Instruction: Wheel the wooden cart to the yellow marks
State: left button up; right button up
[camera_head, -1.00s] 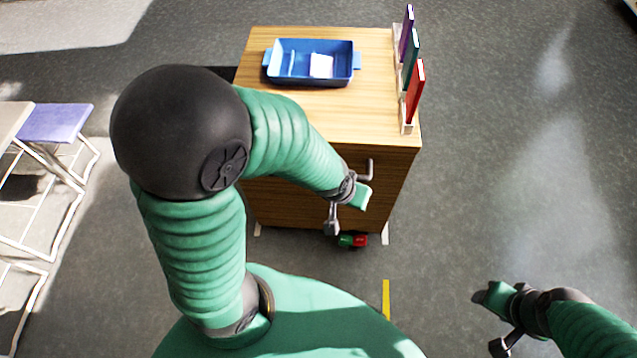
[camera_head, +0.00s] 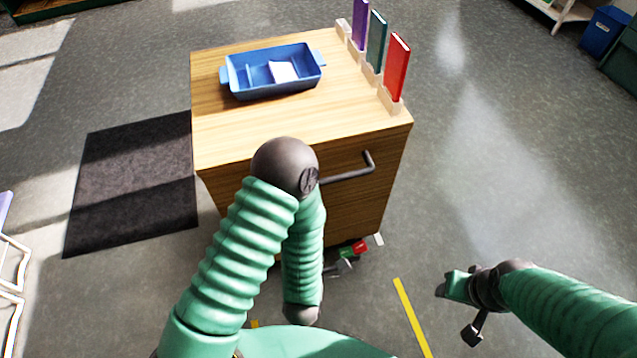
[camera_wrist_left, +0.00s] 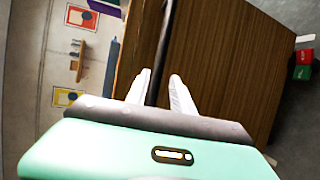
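The wooden cart (camera_head: 300,128) stands ahead of me, with its dark handle (camera_head: 350,174) on the near face. The handle also shows as a dark bar (camera_wrist_left: 163,45) in the left wrist view. My left gripper (camera_wrist_left: 159,74) has its fingers apart, one on each side of the bar. I cannot tell whether they touch it. In the head view my left arm hides this hand and part of the handle. One yellow mark (camera_head: 412,318) lies on the floor at the near right, and a bit of another (camera_head: 255,323) shows by my body. My right gripper (camera_head: 441,291) is away from the cart.
On the cart are a blue tray (camera_head: 272,92) and three upright books, the nearest red (camera_head: 397,70). Red and green pedals (camera_head: 354,248) sit low at the near side. A dark mat (camera_head: 135,185) lies left of the cart. Floor to the right is clear.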

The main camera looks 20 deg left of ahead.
pick_arm(q)
jog(key=b+x, duration=0.5)
jog(key=x, duration=0.8)
jog(key=shift+a+f, duration=0.15)
jog(key=shift+a, duration=0.6)
jog(key=shift+c, duration=0.4)
jog(key=c, duration=0.5)
jog(key=shift+d, duration=0.15)
grip_shut()
pick_arm(e)
notch_tip(320, 180, down, 7)
jog(key=a, duration=0.1)
pick_arm(q)
jog(key=shift+d+f, duration=0.1)
pick_arm(e)
jog(key=shift+s+r, duration=0.1)
jog(key=shift+s, duration=0.05)
